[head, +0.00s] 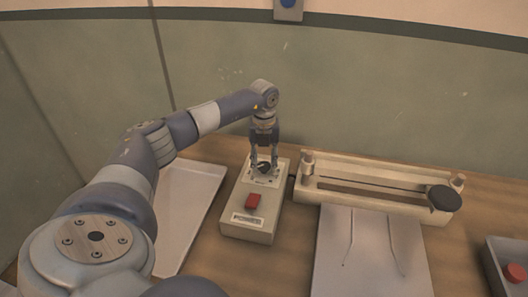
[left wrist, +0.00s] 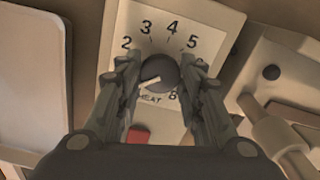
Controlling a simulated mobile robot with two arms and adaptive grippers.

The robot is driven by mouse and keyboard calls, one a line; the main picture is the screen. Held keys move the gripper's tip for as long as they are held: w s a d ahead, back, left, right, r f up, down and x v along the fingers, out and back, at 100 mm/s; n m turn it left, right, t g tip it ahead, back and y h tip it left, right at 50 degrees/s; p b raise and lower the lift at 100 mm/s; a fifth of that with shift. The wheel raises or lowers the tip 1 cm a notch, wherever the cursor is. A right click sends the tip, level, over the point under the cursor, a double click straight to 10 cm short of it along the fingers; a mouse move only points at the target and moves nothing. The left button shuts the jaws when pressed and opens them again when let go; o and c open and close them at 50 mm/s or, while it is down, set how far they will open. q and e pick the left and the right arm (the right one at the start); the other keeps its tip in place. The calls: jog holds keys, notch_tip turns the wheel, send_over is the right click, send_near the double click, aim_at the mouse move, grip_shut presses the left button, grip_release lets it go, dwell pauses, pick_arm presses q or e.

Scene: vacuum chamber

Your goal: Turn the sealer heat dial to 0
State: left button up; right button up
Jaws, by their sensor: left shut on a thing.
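The heat dial (left wrist: 160,73) is a dark round knob on the pale top panel of the sealer's control box (head: 243,228). My left gripper (head: 264,164) comes down on it from above and is shut on it, one finger on each side. In the left wrist view, the dial's white pointer line aims to the lower left. The numerals 2, 3, 4, 5 and 8 and part of the word HEAT show around it; my fingers hide the other marks, so the number at the pointer is not readable. My right gripper is not in view.
A red switch (head: 253,201) sits on the box in front of the dial. The sealer bar (head: 375,192) with a black knob (head: 444,198) stands to the right, a pale sheet (head: 370,262) before it. A pale tray (head: 187,215) lies left; a grey bin (head: 496,267) is far right.

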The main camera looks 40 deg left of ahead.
aim_at(264, 165)
pick_arm(q)
jog(key=shift+n, duration=0.9)
jog(key=o, duration=1.1)
notch_tip(264, 165, up, 12)
jog(key=shift+r, duration=0.1)
